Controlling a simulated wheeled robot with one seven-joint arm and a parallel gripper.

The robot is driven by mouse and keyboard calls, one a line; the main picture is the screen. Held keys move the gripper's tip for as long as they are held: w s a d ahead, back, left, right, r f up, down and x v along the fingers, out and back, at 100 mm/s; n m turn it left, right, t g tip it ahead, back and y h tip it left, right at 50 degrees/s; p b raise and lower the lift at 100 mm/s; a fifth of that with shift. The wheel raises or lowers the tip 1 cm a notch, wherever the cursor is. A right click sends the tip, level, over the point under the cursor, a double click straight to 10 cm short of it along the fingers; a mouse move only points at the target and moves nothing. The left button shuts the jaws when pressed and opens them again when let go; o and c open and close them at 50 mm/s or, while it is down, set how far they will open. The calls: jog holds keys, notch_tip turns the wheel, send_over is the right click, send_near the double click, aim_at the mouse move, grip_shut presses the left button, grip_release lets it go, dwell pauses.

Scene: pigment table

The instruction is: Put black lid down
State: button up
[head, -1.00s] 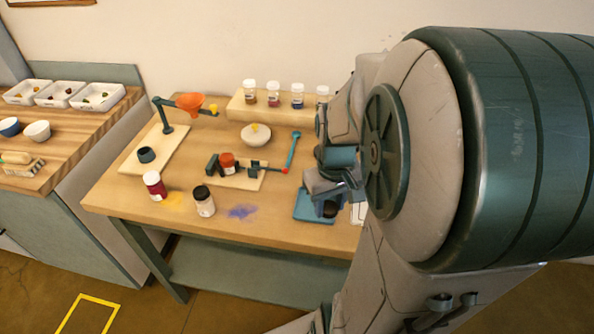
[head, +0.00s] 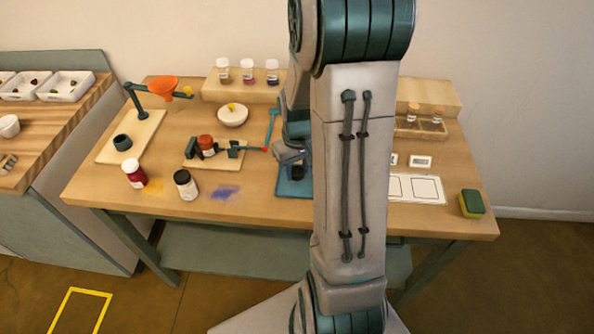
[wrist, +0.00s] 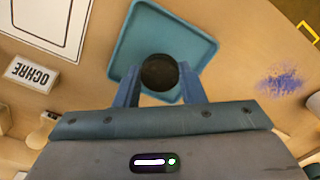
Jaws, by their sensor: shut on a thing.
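The black lid (wrist: 160,72) is round and dark, held between the two blue fingers of my gripper (wrist: 159,86) in the wrist view. My gripper is shut on it, over the teal tray (wrist: 205,48). In the head view the tray (head: 283,189) lies at the table's front middle, partly hidden by my arm. The lid shows there as a dark spot (head: 298,173) beside my arm. I cannot tell whether the lid touches the tray. A white-labelled jar with a dark top (head: 186,186) stands left of the tray.
A blue powder patch (head: 225,192) lies near the tray. White cards (head: 425,189) and a sponge (head: 471,204) are on the right.

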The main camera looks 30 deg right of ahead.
jog(key=shift+f, duration=0.95)
